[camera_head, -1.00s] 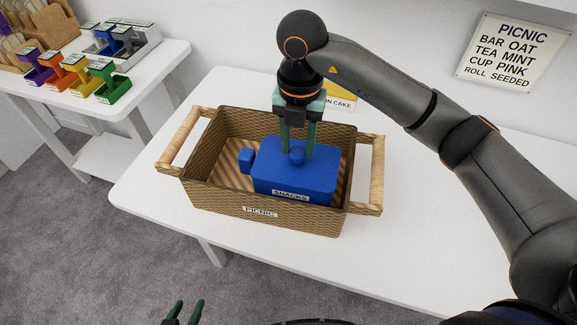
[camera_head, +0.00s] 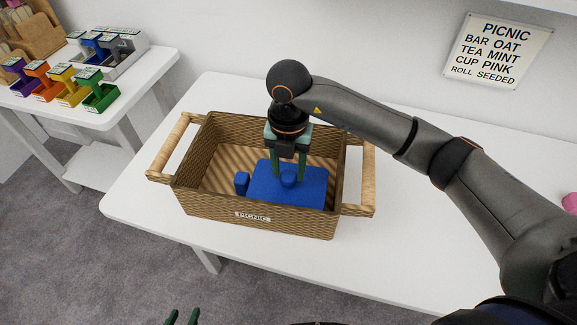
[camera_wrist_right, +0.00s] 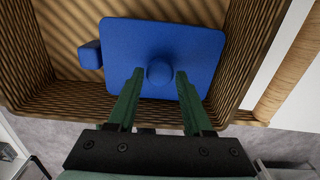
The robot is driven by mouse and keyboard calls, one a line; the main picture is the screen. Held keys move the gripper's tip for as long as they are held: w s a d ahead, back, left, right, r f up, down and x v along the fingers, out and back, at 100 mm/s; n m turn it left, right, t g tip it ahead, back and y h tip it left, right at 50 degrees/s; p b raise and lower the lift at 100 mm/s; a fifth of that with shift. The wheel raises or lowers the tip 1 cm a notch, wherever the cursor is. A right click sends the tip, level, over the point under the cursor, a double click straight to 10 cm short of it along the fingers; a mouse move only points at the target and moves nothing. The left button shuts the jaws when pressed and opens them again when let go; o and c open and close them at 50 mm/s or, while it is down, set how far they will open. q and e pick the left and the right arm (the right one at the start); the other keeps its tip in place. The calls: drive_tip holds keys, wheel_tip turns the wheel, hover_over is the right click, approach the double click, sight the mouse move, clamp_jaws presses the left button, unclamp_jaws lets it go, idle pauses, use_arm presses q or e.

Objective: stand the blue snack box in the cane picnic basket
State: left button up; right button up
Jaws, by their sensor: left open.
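The blue snack box (camera_head: 308,190) is upright inside the cane picnic basket (camera_head: 220,207), toward its right front, with its round knob on top and a small lug on its left. The basket's front wall hides the box's lower part, so I cannot tell whether it touches the floor. The right wrist view shows the box (camera_wrist_right: 205,50) and the knob between the fingertips (camera_wrist_right: 160,74). My left gripper (camera_head: 183,315) is open and empty at the bottom edge, mostly out of view.
The basket stands on a white table (camera_head: 130,200) with free room left and right. Its two handles (camera_head: 168,148) stick out at the sides. A second white table (camera_head: 150,70) at the left holds several coloured boxes. A list sign (camera_head: 497,50) hangs on the wall.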

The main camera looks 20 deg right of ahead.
drive_tip(key=o, duration=0.3)
wheel_tip(320, 180, up, 12)
drive_tip(key=shift+r+p, duration=0.15)
drive_tip(key=shift+p, duration=0.2)
idle(0.4)
